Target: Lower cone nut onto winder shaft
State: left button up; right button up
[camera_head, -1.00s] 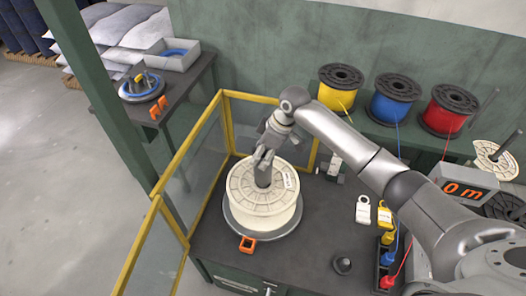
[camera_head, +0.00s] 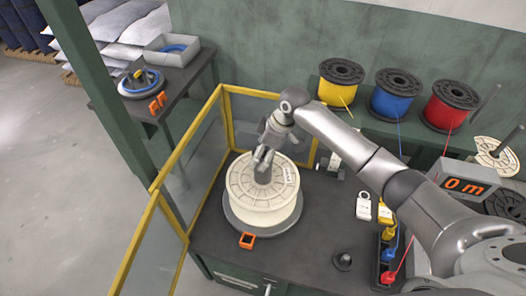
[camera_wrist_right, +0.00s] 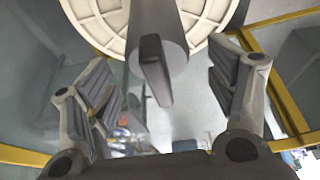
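The white spool (camera_head: 243,199) sits flat on the round grey plate of the winder, on the dark bench. The winder shaft (camera_head: 263,173) stands up from the spool's centre; in the right wrist view its grey end (camera_wrist_right: 157,52) shows, with a flat dark tab. My right gripper (camera_head: 265,153) is just above the shaft. In the right wrist view its fingers (camera_wrist_right: 168,88) are spread apart on either side of the shaft end, with nothing gripped. A dark cone-shaped piece (camera_head: 343,260), perhaps the cone nut, stands on the bench near its front. My left gripper is not in view.
A yellow-framed clear guard (camera_head: 196,148) borders the bench at left and back. Yellow (camera_head: 338,88), blue (camera_head: 394,97) and red (camera_head: 448,107) wire spools stand on the back shelf.

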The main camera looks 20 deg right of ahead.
jog(key=shift+f, duration=0.1)
jog(key=shift+r, duration=0.2)
jog(key=v, duration=1.1)
jog(key=shift+r, duration=0.4)
jog(key=shift+s+d+f, duration=0.1)
jog(key=shift+s+f, duration=0.05)
